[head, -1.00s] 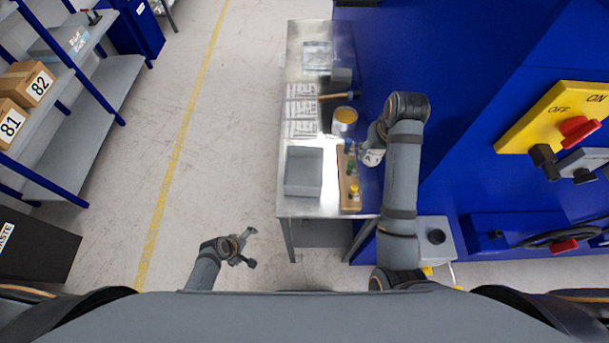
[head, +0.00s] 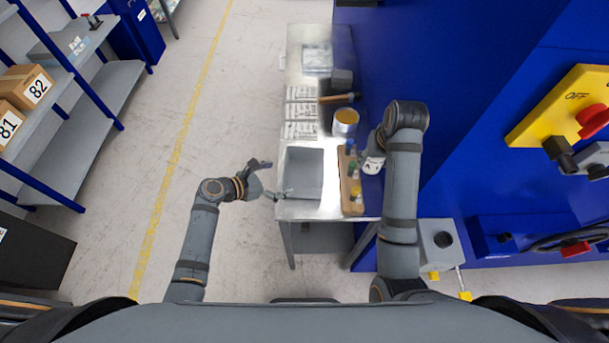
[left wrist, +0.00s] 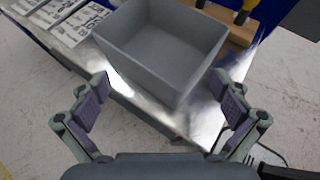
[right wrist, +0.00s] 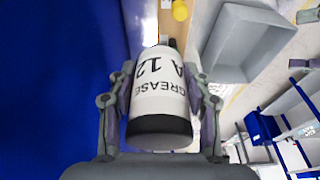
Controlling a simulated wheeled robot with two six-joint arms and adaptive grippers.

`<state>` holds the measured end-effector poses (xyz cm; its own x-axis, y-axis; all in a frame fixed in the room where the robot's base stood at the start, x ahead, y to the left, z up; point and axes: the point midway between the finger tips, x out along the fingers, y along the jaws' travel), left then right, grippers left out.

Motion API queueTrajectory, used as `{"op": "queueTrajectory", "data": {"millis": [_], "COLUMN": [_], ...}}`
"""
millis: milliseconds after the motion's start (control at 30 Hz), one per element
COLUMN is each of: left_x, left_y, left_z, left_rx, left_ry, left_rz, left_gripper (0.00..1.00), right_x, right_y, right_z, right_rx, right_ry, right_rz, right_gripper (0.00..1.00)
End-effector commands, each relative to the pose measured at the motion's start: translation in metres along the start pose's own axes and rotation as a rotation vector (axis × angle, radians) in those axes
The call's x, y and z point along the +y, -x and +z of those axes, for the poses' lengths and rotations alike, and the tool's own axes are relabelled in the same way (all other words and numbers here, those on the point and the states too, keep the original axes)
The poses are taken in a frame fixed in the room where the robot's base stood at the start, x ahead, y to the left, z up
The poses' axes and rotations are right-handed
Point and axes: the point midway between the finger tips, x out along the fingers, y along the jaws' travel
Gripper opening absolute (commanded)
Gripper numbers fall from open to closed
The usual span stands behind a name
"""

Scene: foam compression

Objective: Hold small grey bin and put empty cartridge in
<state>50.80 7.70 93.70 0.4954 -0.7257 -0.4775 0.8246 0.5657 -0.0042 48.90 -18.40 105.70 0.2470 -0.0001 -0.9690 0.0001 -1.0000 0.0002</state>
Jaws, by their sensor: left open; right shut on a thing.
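The small grey bin (head: 305,170) stands on the metal table, open at the top; its visible inside looks empty. It also shows in the left wrist view (left wrist: 160,50) and the right wrist view (right wrist: 245,38). My left gripper (head: 272,178) is open at the table's left edge, beside the bin, its fingers (left wrist: 165,105) spread with the bin's near corner ahead between them. My right gripper (right wrist: 163,95) is shut on the white cartridge (right wrist: 160,92), labelled GREASE A 12 with dark ends. In the head view the cartridge (head: 372,165) is right of the wooden holder, partly hidden by the gripper.
A wooden holder (head: 351,205) with small coloured-top items stands right of the bin. A yellow-topped can (head: 346,118), a hammer (head: 340,97) and printed sheets (head: 301,112) lie farther back. A blue machine wall (head: 440,60) borders the right.

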Motion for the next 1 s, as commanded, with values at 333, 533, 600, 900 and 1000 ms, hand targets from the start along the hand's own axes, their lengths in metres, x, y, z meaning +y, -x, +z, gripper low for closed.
{"op": "queueTrajectory", "data": {"millis": [333,533,600,900,1000], "left_x": [0.0,0.0,0.0,0.0,0.0], "left_y": [-0.06,-0.083,-0.089,-0.095,-0.095], "left_z": [-0.007,-0.002,-0.002,-0.001,-0.001], "left_rx": [-0.002,0.001,0.002,0.003,0.003], "left_ry": [-0.003,-0.002,-0.002,-0.004,-0.004], "left_rz": [0.001,0.0,0.0,0.0,0.001], "left_gripper": [1.0,1.0,1.0,1.0,1.0], "right_x": [0.0,0.0,0.0,0.0,0.0], "right_y": [-0.051,-0.051,-0.052,-0.053,-0.053], "right_z": [0.013,0.013,0.013,0.013,0.013], "right_rx": [0.001,0.001,0.001,0.001,0.001], "right_ry": [0.0,0.0,0.0,0.0,0.0], "right_rz": [0.0,0.0,0.0,0.0,0.0], "right_gripper": [0.07,0.07,0.07,0.07,0.07]}}
